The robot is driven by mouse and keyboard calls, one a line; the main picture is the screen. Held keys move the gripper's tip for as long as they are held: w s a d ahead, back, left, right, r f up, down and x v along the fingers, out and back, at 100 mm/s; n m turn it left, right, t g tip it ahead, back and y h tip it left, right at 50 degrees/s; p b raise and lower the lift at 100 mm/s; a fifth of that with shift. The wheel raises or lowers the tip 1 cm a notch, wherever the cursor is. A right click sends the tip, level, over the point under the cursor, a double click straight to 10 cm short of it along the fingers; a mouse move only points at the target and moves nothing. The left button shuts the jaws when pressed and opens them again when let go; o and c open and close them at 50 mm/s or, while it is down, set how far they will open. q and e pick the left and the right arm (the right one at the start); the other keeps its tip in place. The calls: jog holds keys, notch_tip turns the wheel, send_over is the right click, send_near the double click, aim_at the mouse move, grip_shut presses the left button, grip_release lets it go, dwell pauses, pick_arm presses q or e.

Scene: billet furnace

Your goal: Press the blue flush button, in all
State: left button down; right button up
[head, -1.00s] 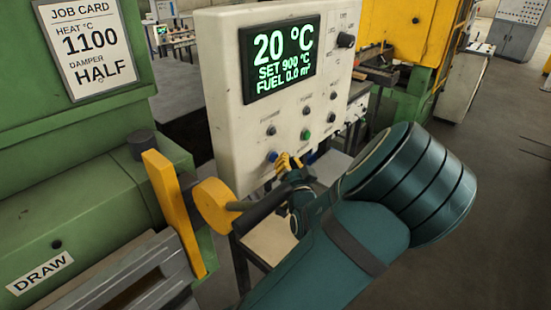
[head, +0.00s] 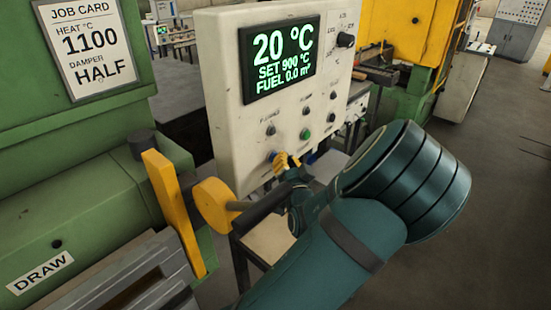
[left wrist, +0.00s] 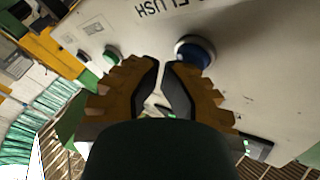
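In the head view the button (head: 271,155) is small and partly covered by my gripper. My left gripper (head: 287,161) has yellow fingers and is at the lower edge of the panel face. In the left wrist view its fingertips (left wrist: 164,64) are nearly together with nothing between them. I cannot tell whether they touch the button. My right gripper is out of view.
The white control panel (head: 225,105) has a display (head: 281,58) reading 20 °C, a green button (head: 304,133) and several dark knobs. A yellow lever (head: 174,211) and a round yellow part (head: 213,206) stand close to the left of my gripper. A green furnace body (head: 95,200) fills the left.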

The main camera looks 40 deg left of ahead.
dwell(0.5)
pick_arm(q)
jog(key=shift+s+d, duration=0.1)
jog(key=shift+d, duration=0.6)
jog(key=shift+s+d+p, duration=0.2)
jog(key=shift+d+p, duration=0.55)
jog(key=shift+d, duration=1.75)
